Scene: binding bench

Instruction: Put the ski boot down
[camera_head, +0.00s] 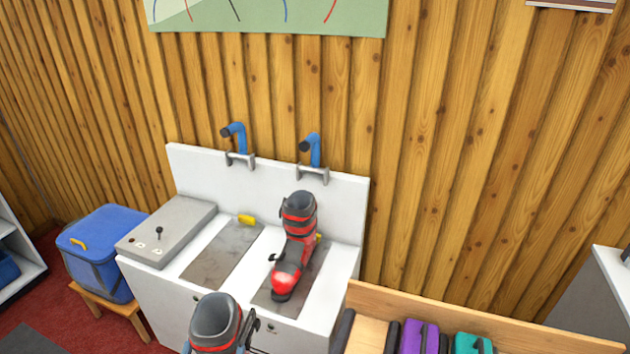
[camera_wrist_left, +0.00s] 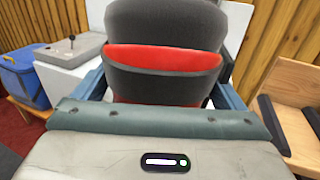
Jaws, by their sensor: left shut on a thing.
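A dark grey ski boot with a red band (camera_head: 214,318) is at the bottom edge of the head view, its lower part cut off. In the left wrist view the boot (camera_wrist_left: 165,80) fills the middle, close to the camera. My left gripper (camera_wrist_left: 158,95) is shut on it, with a blue-grey finger on each side. A second grey and red ski boot (camera_head: 297,235) stands upright on the right grey pad of the white binding bench (camera_head: 340,205). The held boot is in front of the bench; its height above the floor is hidden. My right gripper is not in view.
The bench's left grey pad (camera_head: 222,258) is clear except for a yellow piece at its back. A grey control box (camera_head: 168,228) sits at the bench's left end. Two blue clamps (camera_head: 236,135) rise behind. A blue bag (camera_head: 95,245) stands left, a wooden rack (camera_head: 460,318) right.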

